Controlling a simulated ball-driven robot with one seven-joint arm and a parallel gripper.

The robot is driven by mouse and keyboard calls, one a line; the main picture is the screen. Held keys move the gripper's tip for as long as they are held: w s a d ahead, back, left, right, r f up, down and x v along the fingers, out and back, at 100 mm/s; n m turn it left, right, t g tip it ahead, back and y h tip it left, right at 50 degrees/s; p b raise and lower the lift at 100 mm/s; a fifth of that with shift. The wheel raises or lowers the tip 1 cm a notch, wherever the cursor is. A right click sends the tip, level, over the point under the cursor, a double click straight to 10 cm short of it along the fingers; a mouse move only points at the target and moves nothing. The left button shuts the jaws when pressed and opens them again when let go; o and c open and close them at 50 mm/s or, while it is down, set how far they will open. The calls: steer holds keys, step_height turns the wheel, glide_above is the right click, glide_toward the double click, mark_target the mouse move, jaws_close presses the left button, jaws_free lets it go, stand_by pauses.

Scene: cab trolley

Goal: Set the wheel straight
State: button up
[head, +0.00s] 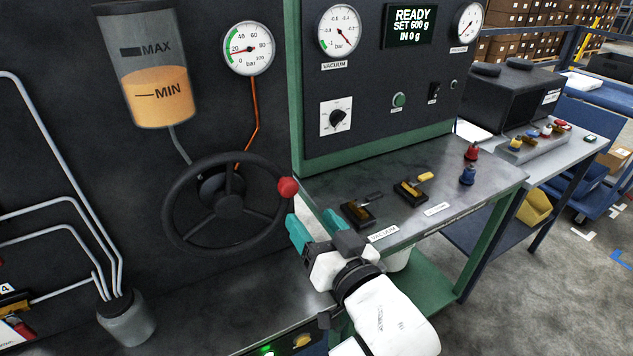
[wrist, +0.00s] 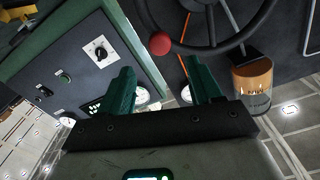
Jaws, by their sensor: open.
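The black three-spoke steering wheel (head: 229,205) is mounted on the dark panel at the left in the head view. Its red knob (head: 288,187) sits on the right side of the rim, and one spoke points up. My gripper (head: 310,222) is open and empty, just below and right of the knob, apart from it. In the wrist view the wheel (wrist: 212,50) shows at the top, with the red knob (wrist: 160,43) on its rim. The teal fingers of my gripper (wrist: 160,92) stand apart with nothing between them, and the knob lies beyond their tips.
A reservoir (head: 160,95) and a pressure gauge (head: 248,48) are above the wheel. Right of it is a green-framed bench (head: 420,200) with two levers (head: 360,208) (head: 412,190) and a control panel (head: 385,75). A grey jar (head: 126,322) with pipes stands lower left.

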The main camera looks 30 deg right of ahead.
mark_target(291, 193)
steer(key=w+p, duration=0.1)
steer(key=w, duration=0.9)
steer(key=shift+w, duration=0.25)
steer(key=shift+c, duration=0.2)
jaws_close()
